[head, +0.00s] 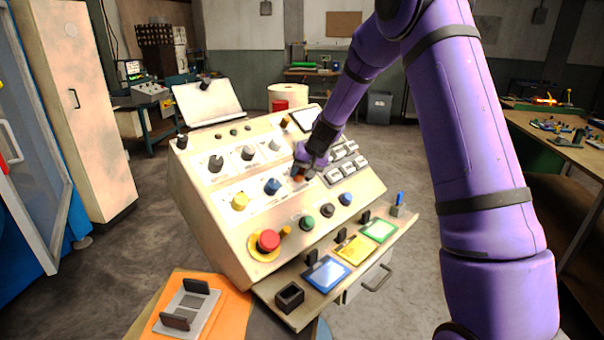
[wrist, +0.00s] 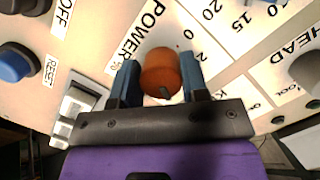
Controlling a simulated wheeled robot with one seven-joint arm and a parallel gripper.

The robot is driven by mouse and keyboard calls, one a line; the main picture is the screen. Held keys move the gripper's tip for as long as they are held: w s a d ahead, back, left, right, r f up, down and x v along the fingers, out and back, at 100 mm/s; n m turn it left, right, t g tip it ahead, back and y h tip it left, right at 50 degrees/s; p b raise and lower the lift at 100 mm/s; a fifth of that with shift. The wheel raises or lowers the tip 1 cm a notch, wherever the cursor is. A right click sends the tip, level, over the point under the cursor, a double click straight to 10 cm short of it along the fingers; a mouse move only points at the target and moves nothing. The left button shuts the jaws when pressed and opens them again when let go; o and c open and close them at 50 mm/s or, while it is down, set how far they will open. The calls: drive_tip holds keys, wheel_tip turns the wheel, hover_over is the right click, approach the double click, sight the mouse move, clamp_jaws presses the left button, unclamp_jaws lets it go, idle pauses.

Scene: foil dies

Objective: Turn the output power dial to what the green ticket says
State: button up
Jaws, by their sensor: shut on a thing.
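The control console (head: 205,190) has a sloped cream panel. My gripper (head: 304,168) is at the panel, right of the blue knob. In the wrist view my gripper (wrist: 160,80) is shut on the orange dial (wrist: 161,68), a finger on each side. The dial has a dark mark on its lower edge, and the label POWER is left of it. Numbers 20, 15 and 2 show near it, partly cut off. The green ticket (head: 379,230) lies on the console's front ledge, right of the yellow ticket (head: 355,250) and blue ticket (head: 327,273). Its writing is too small to read.
Near the dial are a blue knob (head: 272,187), a yellow knob (head: 240,201) and several grey switches (head: 334,175). A red mushroom button (head: 268,241) is lower on the panel. The HEAD knob (wrist: 306,70) is right of my gripper in the wrist view.

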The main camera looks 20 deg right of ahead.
drive_tip(key=m+y, duration=0.1)
drive_tip(key=m, duration=0.5)
drive_tip(key=shift+t, duration=0.4)
drive_tip(key=m, duration=0.3)
drive_tip(key=m+t, duration=0.1)
drive_tip(key=m, duration=0.2)
drive_tip(key=shift+w+a+r+m+y, duration=0.1)
drive_tip(key=shift+m+y, duration=0.2)
drive_tip(key=o, duration=0.9)
drive_tip(key=shift+o, duration=0.2)
drive_tip(key=shift+r, duration=0.1)
drive_tip(key=v, duration=1)
drive_tip(key=shift+s+r, duration=0.15)
drive_tip(key=shift+s, duration=0.15)
